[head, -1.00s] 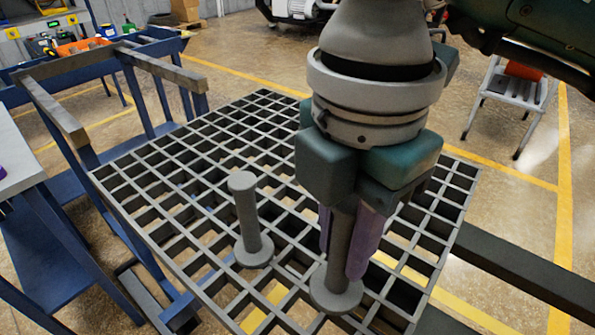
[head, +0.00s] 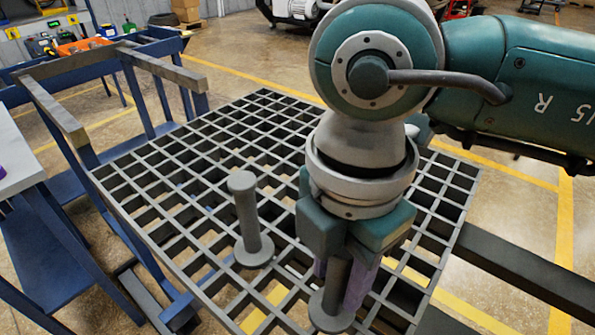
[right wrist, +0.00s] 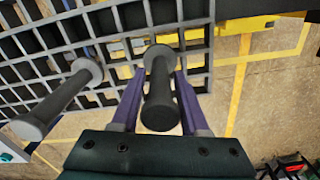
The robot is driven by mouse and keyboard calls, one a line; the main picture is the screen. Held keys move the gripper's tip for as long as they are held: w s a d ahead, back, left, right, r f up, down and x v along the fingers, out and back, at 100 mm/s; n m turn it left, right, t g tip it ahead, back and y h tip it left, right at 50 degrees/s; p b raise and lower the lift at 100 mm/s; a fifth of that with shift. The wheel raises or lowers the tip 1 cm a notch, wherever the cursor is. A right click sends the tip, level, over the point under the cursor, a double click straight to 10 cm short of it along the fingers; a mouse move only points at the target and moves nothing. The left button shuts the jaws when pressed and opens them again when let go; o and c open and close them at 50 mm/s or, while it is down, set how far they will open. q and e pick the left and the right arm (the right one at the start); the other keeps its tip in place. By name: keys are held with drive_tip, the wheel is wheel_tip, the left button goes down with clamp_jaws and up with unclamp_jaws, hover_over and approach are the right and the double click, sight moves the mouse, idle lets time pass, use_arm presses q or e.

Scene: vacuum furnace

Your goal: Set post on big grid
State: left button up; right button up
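A dark grey post (head: 336,285) with a round base disc is upright at the near right part of the big grid (head: 175,150). My right gripper (head: 342,290) comes from above, its purple fingers on both sides of this post. Whether the base disc touches the grid bars I cannot tell. A second, similar post (head: 248,220) stands upright on the grid to the left; it also shows in the right wrist view (right wrist: 58,100). My left gripper is out of view.
A blue frame (head: 90,155) with grey rails stands left of the grid. A pale table edge (head: 18,160) is at the far left. A dark beam (head: 525,265) runs out to the right. The far part of the grid is empty.

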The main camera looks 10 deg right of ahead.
drive_tip(key=shift+o, duration=0.9)
